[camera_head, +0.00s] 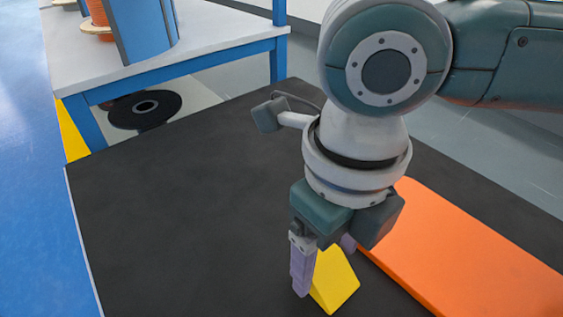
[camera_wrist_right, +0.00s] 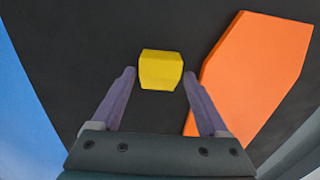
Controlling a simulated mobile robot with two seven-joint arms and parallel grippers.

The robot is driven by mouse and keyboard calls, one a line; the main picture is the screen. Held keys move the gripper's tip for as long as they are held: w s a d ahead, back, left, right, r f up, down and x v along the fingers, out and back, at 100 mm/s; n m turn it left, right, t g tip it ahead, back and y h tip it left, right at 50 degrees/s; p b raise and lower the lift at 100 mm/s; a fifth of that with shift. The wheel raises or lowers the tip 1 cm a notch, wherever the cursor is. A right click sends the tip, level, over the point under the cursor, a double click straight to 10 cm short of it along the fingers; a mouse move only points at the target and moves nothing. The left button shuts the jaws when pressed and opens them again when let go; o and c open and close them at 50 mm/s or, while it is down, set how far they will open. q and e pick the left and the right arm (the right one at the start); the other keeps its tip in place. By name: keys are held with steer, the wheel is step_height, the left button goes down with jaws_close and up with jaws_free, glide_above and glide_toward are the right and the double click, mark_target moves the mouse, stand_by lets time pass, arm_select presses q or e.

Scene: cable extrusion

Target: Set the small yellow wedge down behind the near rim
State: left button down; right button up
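The small yellow wedge (camera_head: 337,281) is on the black surface (camera_head: 180,210), low in the head view, close to the left end of an orange block. It also shows in the right wrist view (camera_wrist_right: 161,70), centred between and slightly beyond the fingertips. My right gripper (camera_head: 325,268) points down over the wedge with its purple fingers on either side. In the wrist view the fingers (camera_wrist_right: 159,76) are spread, with a narrow dark gap showing on each side of the wedge. My left gripper is not in view. I cannot make out the near rim in either view.
A long orange block (camera_head: 460,255) lies just right of the wedge. A blue-framed table (camera_head: 100,82) with spools stands at the back left, with a black reel (camera_head: 145,109) beneath it. The black surface left of the gripper is clear.

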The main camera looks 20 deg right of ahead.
jaws_close()
stand_by(0.4)
